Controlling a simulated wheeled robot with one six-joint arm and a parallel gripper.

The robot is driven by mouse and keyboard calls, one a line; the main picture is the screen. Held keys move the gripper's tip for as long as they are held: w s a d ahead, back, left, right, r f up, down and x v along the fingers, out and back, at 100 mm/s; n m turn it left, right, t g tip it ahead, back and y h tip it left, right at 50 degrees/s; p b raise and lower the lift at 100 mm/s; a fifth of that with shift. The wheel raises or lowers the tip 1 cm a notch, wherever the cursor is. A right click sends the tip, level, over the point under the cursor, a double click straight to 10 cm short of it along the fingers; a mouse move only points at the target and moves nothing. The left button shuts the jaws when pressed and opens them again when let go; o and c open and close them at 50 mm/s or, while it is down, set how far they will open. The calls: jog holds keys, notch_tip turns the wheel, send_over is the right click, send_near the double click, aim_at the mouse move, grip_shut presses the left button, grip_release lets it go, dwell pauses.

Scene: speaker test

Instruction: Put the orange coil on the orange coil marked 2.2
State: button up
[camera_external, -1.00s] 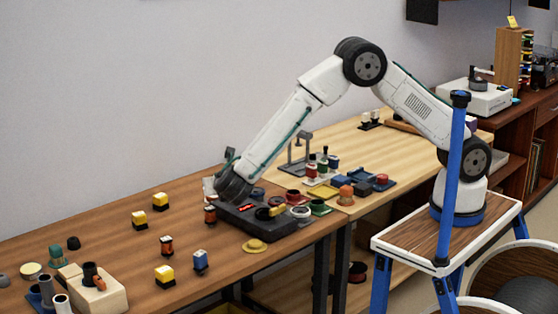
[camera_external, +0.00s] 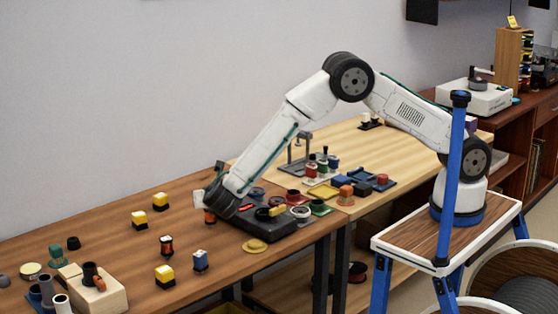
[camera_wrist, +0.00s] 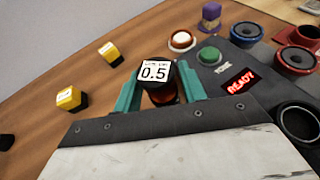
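An orange coil (camera_wrist: 163,96) with dark ends and a white top label reading 0.5 stands between the two teal fingers of my gripper (camera_wrist: 158,84) in the wrist view. The fingers flank it closely; whether they press on it is unclear. In the external view this coil (camera_external: 209,216) is at the tip of my gripper (camera_external: 214,205), partly hidden, beside the black tester. A second orange coil (camera_external: 166,246) with a pale top stands upright on the brown table, left of and nearer than my gripper. Its marking is too small to read, and I read no 2.2 anywhere.
Several yellow coils (camera_external: 139,219) and a blue coil (camera_external: 200,260) stand on the table. The black tester (camera_external: 278,228) shows a red READY display (camera_wrist: 240,80) and has speaker drivers (camera_wrist: 298,57) around it. Bare table lies between the coils.

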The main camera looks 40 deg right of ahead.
jog(key=shift+o, duration=0.3)
jog(key=shift+r, duration=0.1)
